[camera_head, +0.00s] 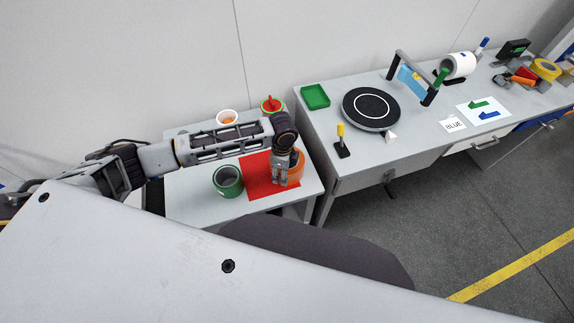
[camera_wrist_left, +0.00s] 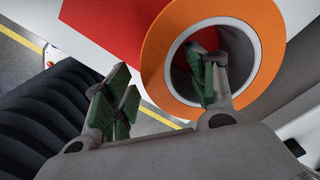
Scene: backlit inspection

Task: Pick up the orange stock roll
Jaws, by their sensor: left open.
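The orange stock roll (camera_head: 298,164) stands on the red mat (camera_head: 257,176) on the low table, partly hidden behind my left gripper (camera_head: 280,179). In the left wrist view the orange stock roll (camera_wrist_left: 156,58) shows as a thick orange ring with a pale core. The left gripper (camera_wrist_left: 158,88) is open there. One green-padded finger is over or inside the hole of the roll, and the other is outside its rim. I cannot tell whether either finger touches it. My right gripper is not in view.
A green cup (camera_head: 227,181) stands left of the mat. A white cup (camera_head: 226,117) and a green-and-red container (camera_head: 271,105) stand behind my arm. The bench to the right holds a black turntable (camera_head: 371,109), a green tray (camera_head: 315,97) and a yellow-handled tool (camera_head: 341,141).

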